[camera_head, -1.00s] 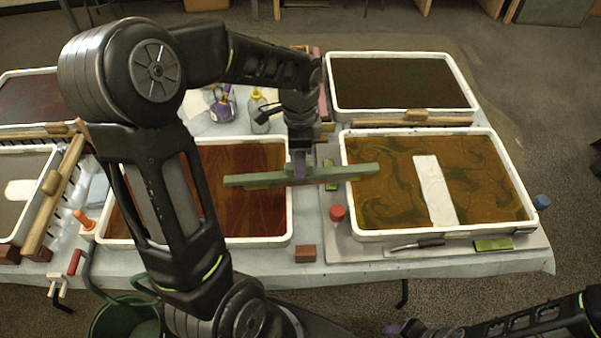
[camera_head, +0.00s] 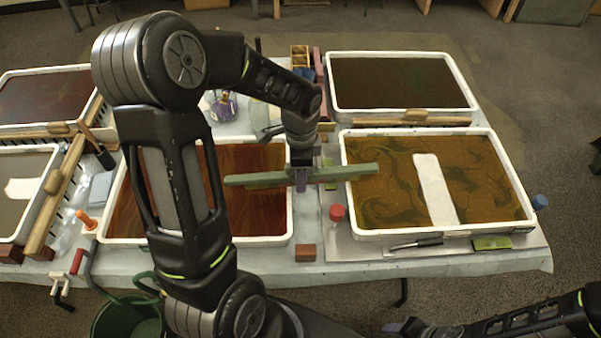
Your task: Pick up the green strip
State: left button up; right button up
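The long green strip (camera_head: 340,172) lies crosswise in the camera_head view, spanning from over the reddish tray to over the left part of the orange-brown tray. My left gripper (camera_head: 301,180) is at its middle, pointing down. One purple-grey finger shows in front of the strip; the other finger is hidden, so I cannot tell whether the grip is closed. I cannot tell whether the strip rests on the tray rims or hangs just above them. My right gripper (camera_head: 393,328) shows only in part at the bottom edge, far from the strip; its opening is unclear.
The reddish tray (camera_head: 291,222) and orange-brown tray (camera_head: 440,232) flank the strip. A white paper band (camera_head: 434,190) lies in the latter. A red-capped jar (camera_head: 337,214), brown block (camera_head: 305,253) and small green pad (camera_head: 491,243) are nearby. A dark tray (camera_head: 330,85) stands behind.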

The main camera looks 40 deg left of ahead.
pick_arm(q)
jog(key=shift+c, duration=0.2)
grip_shut()
dwell(0.4)
